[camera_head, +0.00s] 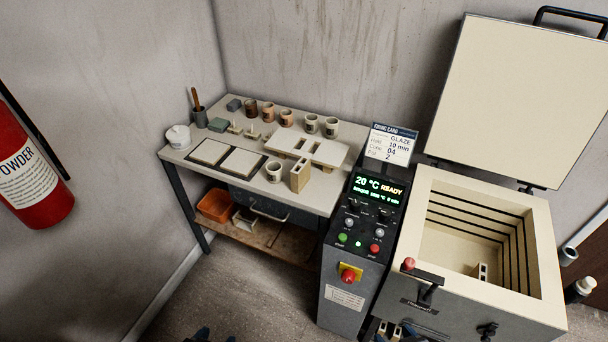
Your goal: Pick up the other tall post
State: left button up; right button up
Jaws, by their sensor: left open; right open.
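A tall cream post (299,176) stands upright near the front edge of the work table, beside a pale mug. Another cream post (481,272) stands inside the open kiln, near its right inner wall, its lower part hidden by the front wall. My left gripper (203,334) barely shows at the bottom edge, open and low over the floor, far from both posts. My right gripper (411,334) barely shows at the bottom edge below the kiln front, open. Neither visibly holds anything.
The work table (325,204) carries two flat kiln shelves (325,152), mugs, dark-framed tiles and a white tub (178,136). The kiln (545,235) has its lid (520,90) raised. A control box (345,285) stands between table and kiln. A fire extinguisher (28,170) hangs left.

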aim_at(300, 174)
jog(key=i+j+z, duration=0.4)
jog(key=i+j, duration=0.2)
jog(key=i+j+z, duration=0.2)
jog(key=j, duration=0.3)
jog(key=i+j+z, duration=0.2)
jog(key=j, duration=0.25)
jog(key=i, duration=0.1)
